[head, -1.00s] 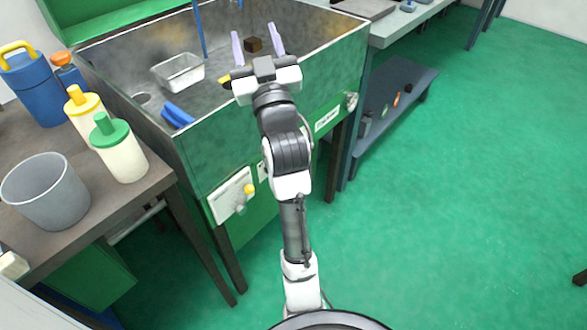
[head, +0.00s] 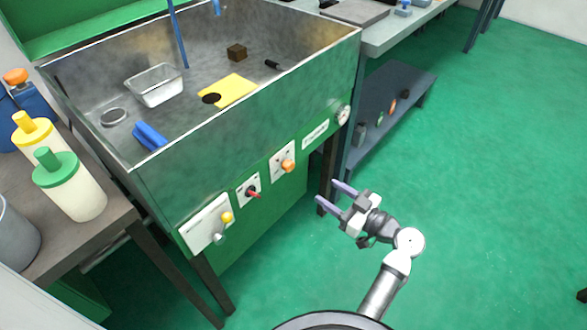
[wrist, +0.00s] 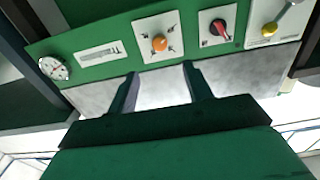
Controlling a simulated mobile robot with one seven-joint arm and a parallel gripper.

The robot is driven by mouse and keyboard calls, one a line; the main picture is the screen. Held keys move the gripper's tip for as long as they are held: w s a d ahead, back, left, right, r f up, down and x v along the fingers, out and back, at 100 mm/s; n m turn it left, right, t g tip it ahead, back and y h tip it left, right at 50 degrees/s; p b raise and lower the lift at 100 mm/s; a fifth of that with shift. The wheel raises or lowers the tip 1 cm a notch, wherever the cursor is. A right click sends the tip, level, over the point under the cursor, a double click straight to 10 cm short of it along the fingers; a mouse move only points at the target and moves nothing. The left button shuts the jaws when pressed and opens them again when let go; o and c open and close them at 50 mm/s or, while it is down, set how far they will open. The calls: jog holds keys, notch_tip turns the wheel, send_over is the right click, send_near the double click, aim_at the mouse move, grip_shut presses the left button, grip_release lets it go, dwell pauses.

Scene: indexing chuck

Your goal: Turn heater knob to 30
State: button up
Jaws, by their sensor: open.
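An orange knob (head: 288,166) sits on a white plate with small marks around it, on the green front panel of the sink unit. The marks are too small to read, so I cannot tell its setting or confirm that it is the heater knob. The wrist view shows the same orange knob (wrist: 159,43), beyond the fingertips. My gripper (head: 332,193) is open and empty. It is to the right of the knob in the head view, pointing toward the panel and apart from it. In the wrist view my gripper (wrist: 160,75) shows two separated fingers.
A red knob (head: 252,192), a panel with a yellow-tipped lever (head: 227,217) and a round dial (head: 343,115) are on the same front. The metal basin (head: 110,70) is above. A dark low shelf (head: 395,85) stands to the right. The green floor around my arm is clear.

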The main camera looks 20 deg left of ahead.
aim_at(292, 168)
jog(key=p+x, duration=0.2)
jog(key=x, duration=1.1)
jog(key=c, duration=1)
